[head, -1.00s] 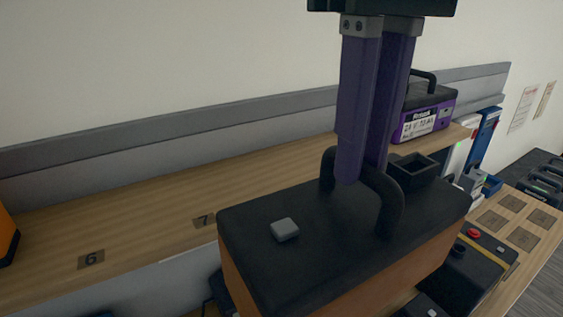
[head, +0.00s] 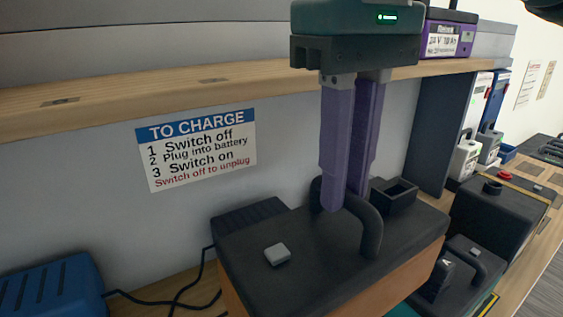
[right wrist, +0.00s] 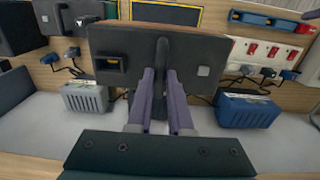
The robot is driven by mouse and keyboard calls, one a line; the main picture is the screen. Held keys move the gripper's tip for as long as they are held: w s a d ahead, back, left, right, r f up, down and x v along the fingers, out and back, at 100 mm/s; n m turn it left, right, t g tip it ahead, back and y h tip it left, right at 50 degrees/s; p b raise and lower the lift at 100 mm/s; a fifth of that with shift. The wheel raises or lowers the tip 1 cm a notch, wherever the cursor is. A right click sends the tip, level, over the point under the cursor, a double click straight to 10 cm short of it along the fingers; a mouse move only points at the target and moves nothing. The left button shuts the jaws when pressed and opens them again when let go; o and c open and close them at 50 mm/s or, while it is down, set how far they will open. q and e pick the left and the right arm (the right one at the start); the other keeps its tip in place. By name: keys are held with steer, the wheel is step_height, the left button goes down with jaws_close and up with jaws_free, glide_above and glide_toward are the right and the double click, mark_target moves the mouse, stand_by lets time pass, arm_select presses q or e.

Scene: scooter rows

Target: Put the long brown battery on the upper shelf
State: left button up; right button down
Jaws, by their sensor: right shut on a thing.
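The long brown battery (head: 350,283) has a black top with a looped handle, a grey button and a square black socket. It hangs in the middle of the head view, with its black top also in the right wrist view (right wrist: 118,42). My right gripper (head: 345,203) has purple fingers and is shut on the handle. The upper shelf (head: 130,98) is a wooden board running across behind. In the head view the battery appears lower than the shelf's edge and in front of it. My left gripper is not in view.
A purple battery (head: 447,36) stands on the shelf's right part. Below are a blue charger (head: 52,288) with cables, a charging sign (head: 198,148) on the back wall and other black-topped batteries at right. The shelf stretch left of my gripper looks clear.

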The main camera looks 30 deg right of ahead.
step_height(320, 180, down, 19)
steer(key=b, duration=0.3)
stand_by(0.3)
steer(key=shift+f, duration=0.15)
steer(key=c, duration=1.2)
jaws_free()
steer(key=shift+f+b, duration=0.15)
steer(key=shift+b, duration=0.15)
steer(key=shift+c, duration=0.2)
steer(key=o, duration=0.4)
